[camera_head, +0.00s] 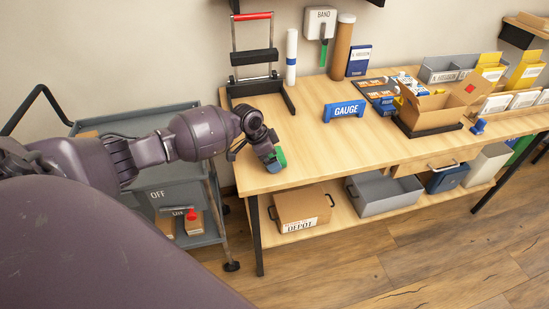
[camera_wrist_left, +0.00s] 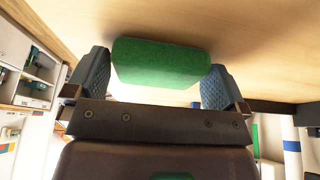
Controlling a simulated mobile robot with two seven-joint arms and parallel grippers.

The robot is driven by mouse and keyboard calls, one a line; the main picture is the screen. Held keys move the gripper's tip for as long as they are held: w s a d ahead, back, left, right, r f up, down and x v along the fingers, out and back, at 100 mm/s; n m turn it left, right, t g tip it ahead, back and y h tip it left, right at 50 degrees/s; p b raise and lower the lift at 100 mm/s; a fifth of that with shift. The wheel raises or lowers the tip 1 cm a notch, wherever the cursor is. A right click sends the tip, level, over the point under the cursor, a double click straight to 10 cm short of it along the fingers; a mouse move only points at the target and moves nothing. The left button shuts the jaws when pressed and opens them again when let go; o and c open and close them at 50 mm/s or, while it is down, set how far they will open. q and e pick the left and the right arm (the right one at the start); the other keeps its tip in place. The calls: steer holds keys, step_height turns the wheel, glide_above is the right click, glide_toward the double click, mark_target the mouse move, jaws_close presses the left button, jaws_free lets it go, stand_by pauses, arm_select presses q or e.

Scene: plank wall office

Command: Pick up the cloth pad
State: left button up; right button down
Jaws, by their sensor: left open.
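The cloth pad is a green block (camera_head: 281,156) at the left front corner of the wooden table. In the left wrist view the green pad (camera_wrist_left: 160,62) lies between the two blue-grey fingers, against the pale wood. My left gripper (camera_head: 272,156) is at the pad from above, jaws open, with one finger on each side. Whether either finger touches the pad I cannot tell. In the head view the gripper partly hides the pad. My right gripper is in neither view.
The table (camera_head: 310,150) is bare around the pad. A blue GAUGE sign (camera_head: 344,111) stands farther back, with an open cardboard box (camera_head: 436,110) to the right. A black rack with a red handle (camera_head: 254,60) is behind. A grey cart (camera_head: 190,160) stands left.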

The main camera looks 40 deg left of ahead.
arm_select(q)
steer(key=c, duration=0.6)
